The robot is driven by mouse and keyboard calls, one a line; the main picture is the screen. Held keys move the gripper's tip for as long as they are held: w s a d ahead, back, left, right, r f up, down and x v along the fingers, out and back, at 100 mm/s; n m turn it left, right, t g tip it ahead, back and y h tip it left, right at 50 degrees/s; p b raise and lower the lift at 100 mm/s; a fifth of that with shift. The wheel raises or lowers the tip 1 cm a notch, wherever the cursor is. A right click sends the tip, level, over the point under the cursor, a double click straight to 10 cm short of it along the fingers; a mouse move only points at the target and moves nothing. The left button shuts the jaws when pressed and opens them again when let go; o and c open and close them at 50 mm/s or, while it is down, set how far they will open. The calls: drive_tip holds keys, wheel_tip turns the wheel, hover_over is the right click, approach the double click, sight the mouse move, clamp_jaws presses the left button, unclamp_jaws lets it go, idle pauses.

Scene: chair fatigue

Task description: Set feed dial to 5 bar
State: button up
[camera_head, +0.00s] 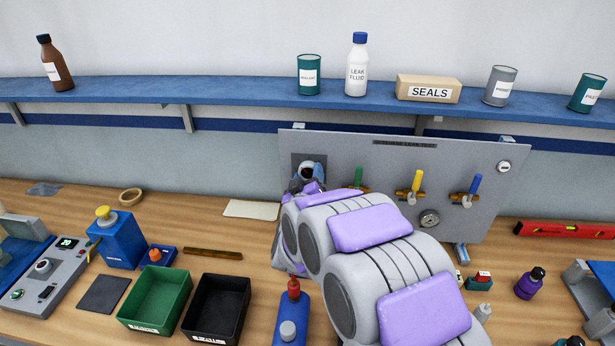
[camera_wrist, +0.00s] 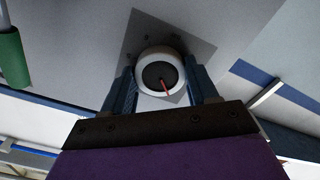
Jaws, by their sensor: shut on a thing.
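The feed dial (camera_wrist: 148,76) is a round knob with a white rim, a dark face and a red pointer, set on a dark square plate (camera_wrist: 190,42) in the wrist view. The pointer aims down and slightly right in that picture. My gripper (camera_wrist: 160,88) is shut on the dial, with one blue finger on each side of its rim. In the head view the dial (camera_head: 307,168) shows at the left end of the grey panel (camera_head: 335,145), partly hidden by my arm. No scale numbers are readable.
Green, yellow and blue lever valves (camera_head: 416,186) and a small gauge (camera_head: 504,166) are on the panel right of my arm. A shelf (camera_head: 230,92) runs above.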

drive_tip(key=shift+m, duration=0.3)
drive_tip(key=m, duration=0.3)
drive_tip(key=shift+a+b, duration=0.1)
drive_tip(key=shift+b, duration=0.25)
drive_tip(key=m+b, duration=0.1)
drive_tip(key=m, duration=0.3)
drive_tip(key=shift+f, duration=0.1)
drive_tip(key=m+b, duration=0.2)
drive_tip(key=m, duration=0.2)
drive_tip(key=shift+m, duration=0.3)
drive_tip(key=m+b, duration=0.1)
drive_tip(key=m, duration=0.2)
drive_tip(key=shift+f+m+b, duration=0.1)
drive_tip(key=shift+m+b, duration=0.2)
drive_tip(key=m+b, duration=0.2)
drive_tip(key=m, duration=0.3)
drive_tip(key=shift+m+b, duration=0.3)
drive_tip(key=m+b, duration=0.2)
drive_tip(key=m, duration=0.3)
drive_tip(key=shift+f+m+b, duration=0.1)
drive_tip(key=shift+m+b, duration=0.2)
